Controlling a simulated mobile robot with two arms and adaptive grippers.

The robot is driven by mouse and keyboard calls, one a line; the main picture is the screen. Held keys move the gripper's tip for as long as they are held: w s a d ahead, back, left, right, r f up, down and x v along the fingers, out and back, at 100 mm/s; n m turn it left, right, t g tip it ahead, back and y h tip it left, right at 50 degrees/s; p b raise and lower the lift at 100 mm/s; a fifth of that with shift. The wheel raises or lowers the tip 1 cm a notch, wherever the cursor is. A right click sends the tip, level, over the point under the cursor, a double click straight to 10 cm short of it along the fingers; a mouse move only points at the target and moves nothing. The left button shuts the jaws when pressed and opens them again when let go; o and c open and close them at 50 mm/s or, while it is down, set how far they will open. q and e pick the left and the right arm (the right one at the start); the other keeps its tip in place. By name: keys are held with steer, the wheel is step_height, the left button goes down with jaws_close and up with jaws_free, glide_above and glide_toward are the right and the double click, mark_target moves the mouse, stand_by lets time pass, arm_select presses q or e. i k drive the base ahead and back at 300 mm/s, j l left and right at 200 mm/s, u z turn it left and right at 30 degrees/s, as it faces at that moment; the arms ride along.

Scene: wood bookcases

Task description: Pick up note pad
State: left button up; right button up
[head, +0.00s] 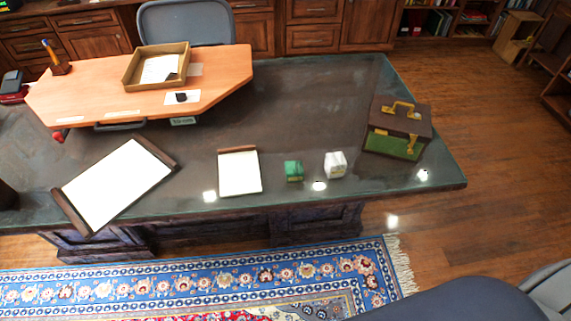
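A note pad (239,173) with white paper and a dark brown band along its far edge lies flat near the front edge of the dark desk (300,110). A larger white pad (117,187) with brown end bars lies to its left, turned at an angle. Neither of my grippers is in view. Nothing covers the note pad.
A green box (293,171), a white block (335,165) and a brown-green case (397,128) stand right of the pad. Behind it, an orange-brown board (215,92) carries a tray (130,74). A blue patterned rug (200,284) lies before the desk.

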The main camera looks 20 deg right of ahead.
mark_target(238, 167)
steer(key=i+j+z, duration=0.1)
steer(key=j, duration=0.25)
steer(key=i+j+z, duration=0.15)
steer(key=i+j, duration=0.15)
steer(key=i+j+z, duration=0.1)
steer(key=j, duration=0.35)
steer(key=i, duration=0.1)
